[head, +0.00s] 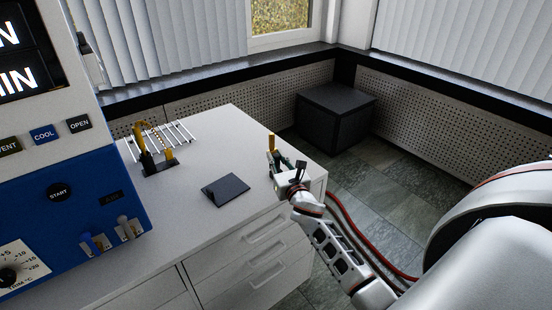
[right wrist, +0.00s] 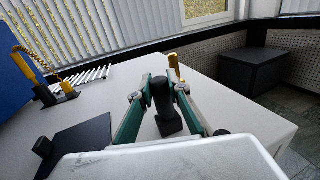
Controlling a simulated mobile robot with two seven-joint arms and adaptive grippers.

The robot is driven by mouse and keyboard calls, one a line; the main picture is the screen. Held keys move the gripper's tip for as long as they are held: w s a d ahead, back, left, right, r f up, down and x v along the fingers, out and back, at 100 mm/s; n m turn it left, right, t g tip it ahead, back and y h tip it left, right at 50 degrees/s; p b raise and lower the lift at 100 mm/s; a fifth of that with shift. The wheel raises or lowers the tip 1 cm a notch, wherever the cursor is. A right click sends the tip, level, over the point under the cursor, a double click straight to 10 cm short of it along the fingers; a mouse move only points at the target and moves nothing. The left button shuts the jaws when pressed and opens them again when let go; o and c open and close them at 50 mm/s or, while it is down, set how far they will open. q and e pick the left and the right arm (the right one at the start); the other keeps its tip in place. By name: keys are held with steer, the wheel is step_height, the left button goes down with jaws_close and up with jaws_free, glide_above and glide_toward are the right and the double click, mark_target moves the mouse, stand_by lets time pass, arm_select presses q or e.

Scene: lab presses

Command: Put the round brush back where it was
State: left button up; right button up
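In the right wrist view, my right gripper (right wrist: 162,88) has its green fingers on both sides of a dark, upright, round piece, which I take for the round brush (right wrist: 160,95). A yellow handle (right wrist: 174,65) shows just beyond the fingertips, and the yellow (head: 271,142) also stands above my right gripper (head: 277,163) in the head view. The gripper looks shut on it, over the table's right end. How the yellow and dark parts join is hidden. A black holder (head: 158,169) with yellow-handled tools (head: 141,134) stands further left. My left gripper is out of view.
A dark flat pad (head: 226,190) lies on the white table (head: 190,205), left of my gripper. A wire rack (head: 170,136) lies behind the holder. A blue and white machine (head: 70,200) stands at the left. A dark box (head: 335,115) is on the floor beyond.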

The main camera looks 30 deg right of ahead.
steer(key=o, duration=0.4)
steer(key=shift+r, duration=0.25)
steer(key=v, duration=1.2)
steer(key=s+a+f+m+g+y, duration=0.6)
steer(key=s+a+f+m, duration=1.4)
steer(key=m, duration=0.9)
steer(key=shift+s+f+g+y, duration=0.4)
steer(key=shift+s+f, duration=0.25)
steer(key=shift+s, duration=0.5)
